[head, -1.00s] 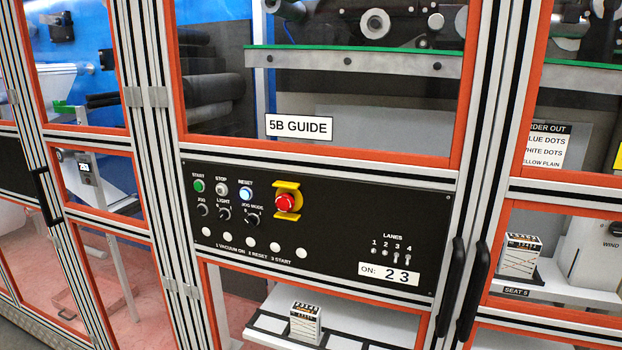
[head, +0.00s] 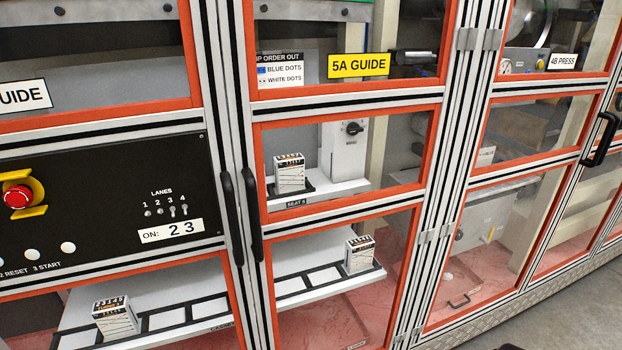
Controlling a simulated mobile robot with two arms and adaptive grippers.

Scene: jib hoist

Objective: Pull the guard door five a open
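The guard door five a (head: 345,102) has an orange and silver frame with clear panes, and carries a yellow "5A GUIDE" label (head: 358,66). It looks shut, its left edge close against the neighbouring frame. Its black upright handle (head: 253,215) is on its left edge, and hinges (head: 428,236) show on its right side. Neither of my grippers can be made out in the head view. A small dark shape at the bottom edge is too cut off to identify.
A second black handle (head: 232,217) stands close left of it, on the door with the black control panel (head: 105,200). Small printed boxes (head: 359,254) sit on shelves behind the panes. Another handle (head: 600,140) is at far right. Grey floor (head: 570,310) is clear at lower right.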

